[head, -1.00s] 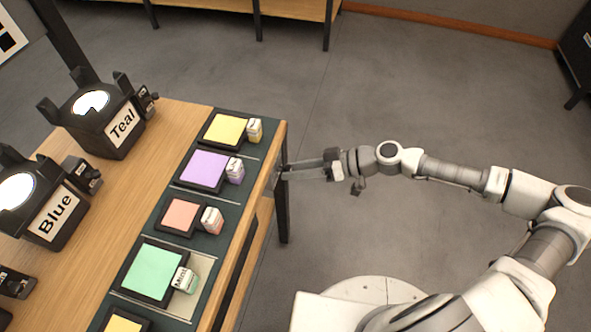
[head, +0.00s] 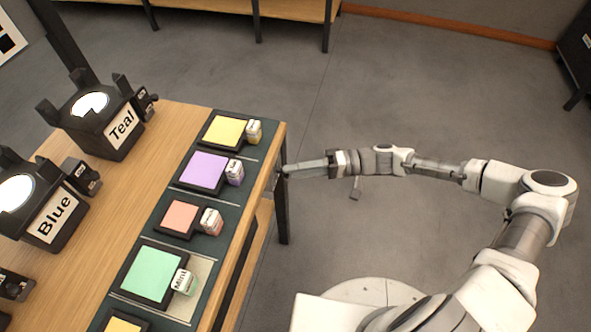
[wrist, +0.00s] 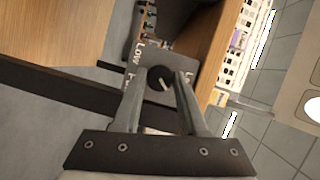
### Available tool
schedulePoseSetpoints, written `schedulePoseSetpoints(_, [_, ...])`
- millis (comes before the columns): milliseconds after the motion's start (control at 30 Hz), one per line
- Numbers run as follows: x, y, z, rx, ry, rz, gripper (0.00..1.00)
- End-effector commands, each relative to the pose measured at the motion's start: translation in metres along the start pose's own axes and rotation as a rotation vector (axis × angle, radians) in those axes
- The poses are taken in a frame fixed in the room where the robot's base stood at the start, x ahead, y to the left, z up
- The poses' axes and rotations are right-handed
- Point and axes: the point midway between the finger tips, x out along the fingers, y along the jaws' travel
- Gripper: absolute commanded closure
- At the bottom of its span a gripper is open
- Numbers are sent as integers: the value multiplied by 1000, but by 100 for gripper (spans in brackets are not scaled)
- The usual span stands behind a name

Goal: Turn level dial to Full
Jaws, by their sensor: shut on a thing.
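The level dial (wrist: 158,77) is a round black knob with a white pointer line, on a grey plate (wrist: 178,62) at the table's side. In the wrist view its line slants down and right. The plate has a "Low" label (wrist: 137,57); a label below it is partly covered by a finger. My gripper (wrist: 162,80) is shut on the dial, one finger on each side. In the head view my gripper (head: 285,172) reaches the table's right edge, seen edge-on; the knob cannot be made out there.
The wooden table (head: 160,150) carries colour pads with small labelled blocks, including a mint pad (head: 155,271). Black lamps labelled Teal (head: 105,115) and Blue (head: 40,205) stand at left. A dark table leg (head: 283,215) is just below my gripper. Open floor lies right.

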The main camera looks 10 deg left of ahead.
Motion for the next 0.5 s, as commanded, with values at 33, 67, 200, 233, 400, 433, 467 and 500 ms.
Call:
schedulePoseSetpoints(33, [0,0,-1,42,1,-18,100])
schedulePoseSetpoints(67, [0,0,-1,69,2,-29,100])
schedulePoseSetpoints(200, [1,1,-1,191,1,-80,100])
schedulePoseSetpoints(233, [1,1,-1,218,2,-91,100])
schedulePoseSetpoints(400, [1,2,0,367,1,-152,100])
schedulePoseSetpoints(433, [1,2,0,393,1,-163,100])
schedulePoseSetpoints(467, [1,2,-1,420,2,-174,100])
schedulePoseSetpoints(500, [1,3,0,454,2,-189,100])
